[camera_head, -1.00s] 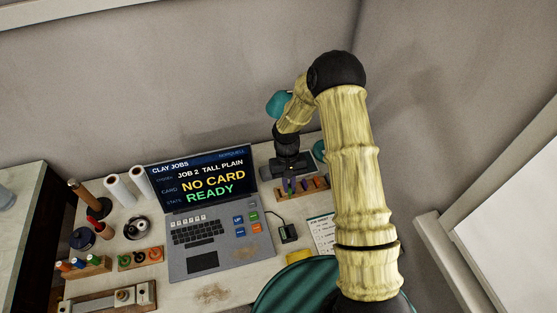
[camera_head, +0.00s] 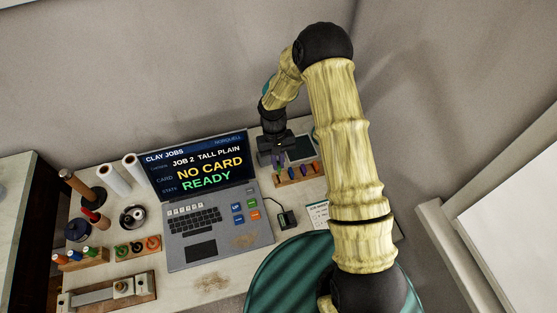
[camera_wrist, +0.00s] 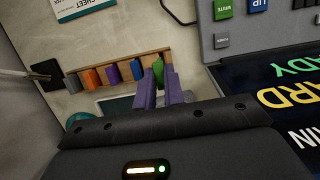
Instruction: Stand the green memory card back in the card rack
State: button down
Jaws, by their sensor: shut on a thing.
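My gripper (camera_wrist: 161,84) is shut on the green memory card (camera_wrist: 158,70), which shows between its purple fingers in the wrist view. The wooden card rack (camera_wrist: 118,66) holds a row of grey, orange, purple and blue cards. The gripper and green card are at the rack's right end in the wrist view. I cannot tell whether the card's lower edge is in a slot or just above it.
The laptop (camera_head: 204,254) stands left of the rack; its screen reads "NO CARD" and "READY". A small black card reader (camera_head: 283,219) with a cable lies in front of the rack. A paper sheet (camera_head: 317,214) is to the right. A dark tablet-like panel (camera_head: 299,149) lies behind the rack.

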jog(key=shift+f+b, duration=1)
jog(key=shift+f, duration=0.8)
jog(key=shift+f+b, duration=0.5)
jog(key=shift+f, duration=0.4)
jog(key=c, duration=1.1)
grip_release()
jog(key=shift+r, duration=0.1)
jog(key=shift+r+p, duration=2.5)
jog(key=shift+r, duration=0.95)
